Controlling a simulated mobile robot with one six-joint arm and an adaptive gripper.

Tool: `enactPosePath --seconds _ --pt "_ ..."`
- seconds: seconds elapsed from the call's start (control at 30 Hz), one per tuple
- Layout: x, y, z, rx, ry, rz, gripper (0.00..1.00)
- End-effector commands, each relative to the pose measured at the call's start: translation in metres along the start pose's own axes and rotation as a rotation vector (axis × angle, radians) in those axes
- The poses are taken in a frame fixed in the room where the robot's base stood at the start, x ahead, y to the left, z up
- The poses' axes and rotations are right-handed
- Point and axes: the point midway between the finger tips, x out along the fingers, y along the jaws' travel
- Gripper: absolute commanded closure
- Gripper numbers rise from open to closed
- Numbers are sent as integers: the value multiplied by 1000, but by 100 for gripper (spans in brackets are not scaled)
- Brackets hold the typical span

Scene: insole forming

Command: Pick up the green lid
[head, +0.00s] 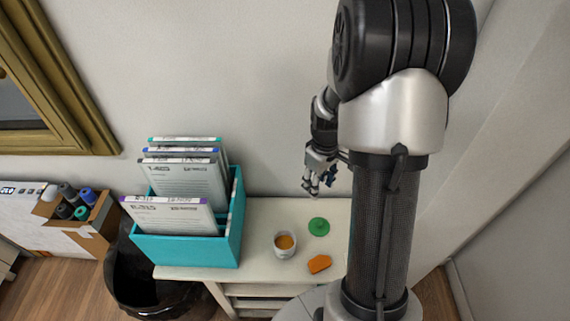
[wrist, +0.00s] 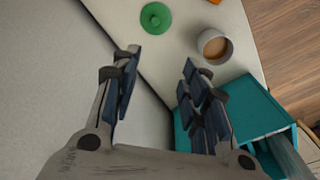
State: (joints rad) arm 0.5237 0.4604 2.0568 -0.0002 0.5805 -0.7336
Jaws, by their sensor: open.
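The green lid (head: 319,227) is a small round disc with a knob in its middle. It lies flat on the white cabinet top, right of the cup in the head view. It also shows at the top of the wrist view (wrist: 155,18). My gripper (head: 314,190) is above the back of the cabinet top, near the wall, apart from the lid. In the wrist view my gripper (wrist: 158,72) has its fingers spread with nothing between them. The lid lies beyond the fingertips there.
A white cup (head: 285,245) with brown contents stands left of the lid. An orange block (head: 319,264) lies in front of it. A teal file box (head: 190,250) with folders fills the cabinet's left side. The cabinet top (head: 268,214) is bare behind the cup. A wall stands behind.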

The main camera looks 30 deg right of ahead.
Motion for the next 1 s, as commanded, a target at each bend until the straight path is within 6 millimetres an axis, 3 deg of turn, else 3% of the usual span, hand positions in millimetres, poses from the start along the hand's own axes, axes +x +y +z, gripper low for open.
enactPosePath --seconds 0.03,0.2,0.37,0.7,0.83,1.0 --pt "18 8 5 -2 -15 -13 59" --pt "48 21 13 -22 -31 -29 59" --pt "74 21 15 -27 -35 -33 59" --pt "148 19 17 -26 -34 -32 59" --pt "165 19 17 -26 -33 -31 59" --pt "172 19 18 -25 -32 -30 59"
